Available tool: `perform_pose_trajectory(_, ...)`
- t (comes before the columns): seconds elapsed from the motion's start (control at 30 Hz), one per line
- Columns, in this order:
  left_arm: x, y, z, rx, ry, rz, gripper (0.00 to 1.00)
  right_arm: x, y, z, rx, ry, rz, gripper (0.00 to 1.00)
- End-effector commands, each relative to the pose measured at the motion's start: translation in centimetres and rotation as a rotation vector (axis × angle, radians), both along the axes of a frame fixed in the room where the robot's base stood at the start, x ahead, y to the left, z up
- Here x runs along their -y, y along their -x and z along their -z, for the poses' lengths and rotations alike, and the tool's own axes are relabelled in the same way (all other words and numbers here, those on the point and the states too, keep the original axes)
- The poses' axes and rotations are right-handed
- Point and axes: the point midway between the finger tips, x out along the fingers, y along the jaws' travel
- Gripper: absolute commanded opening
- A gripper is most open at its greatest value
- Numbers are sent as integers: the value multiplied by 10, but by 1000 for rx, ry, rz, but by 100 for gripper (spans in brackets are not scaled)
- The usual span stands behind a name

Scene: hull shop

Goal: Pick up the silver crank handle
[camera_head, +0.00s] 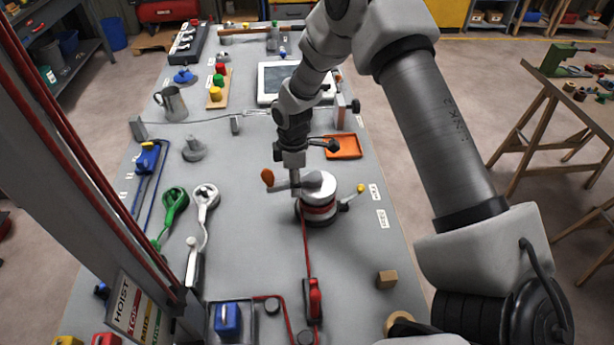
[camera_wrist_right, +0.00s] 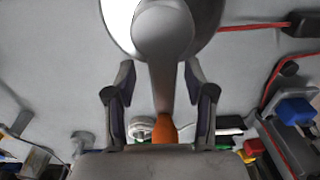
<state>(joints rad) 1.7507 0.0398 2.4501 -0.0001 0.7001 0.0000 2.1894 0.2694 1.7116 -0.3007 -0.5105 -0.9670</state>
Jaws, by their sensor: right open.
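The silver crank handle (camera_head: 281,186) is a flat arm on top of a round silver drum (camera_head: 320,184) with a red band, near the middle of the bench. An orange grip (camera_head: 267,177) stands at its left end. My right gripper (camera_head: 295,188) points down over the crank arm. In the right wrist view, the crank arm (camera_wrist_right: 162,85) runs from the drum between the two open fingers, with the orange grip (camera_wrist_right: 164,130) near the palm. I cannot tell whether the fingers touch it. My left gripper is out of view.
An orange tray (camera_head: 344,148) lies behind the drum. Green (camera_head: 174,205) and white (camera_head: 206,196) looped tools lie to the left. A red line runs from the drum toward a red handle (camera_head: 315,298). A wooden block (camera_head: 386,279) sits front right. Bench surface between these is clear.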

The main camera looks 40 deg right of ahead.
Motion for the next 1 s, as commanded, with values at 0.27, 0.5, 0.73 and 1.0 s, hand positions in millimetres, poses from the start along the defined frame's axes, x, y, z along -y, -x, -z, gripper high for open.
perform_pose_trajectory(0.27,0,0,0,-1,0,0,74,0,0,3,1,0,0,33)
perform_pose_trajectory(0.5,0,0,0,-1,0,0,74,0,0,3,1,0,0,0)
perform_pose_trajectory(0.73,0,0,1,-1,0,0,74,0,0,2,0,0,1,0)
perform_pose_trajectory(1.0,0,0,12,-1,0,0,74,0,-1,-20,5,0,0,0)
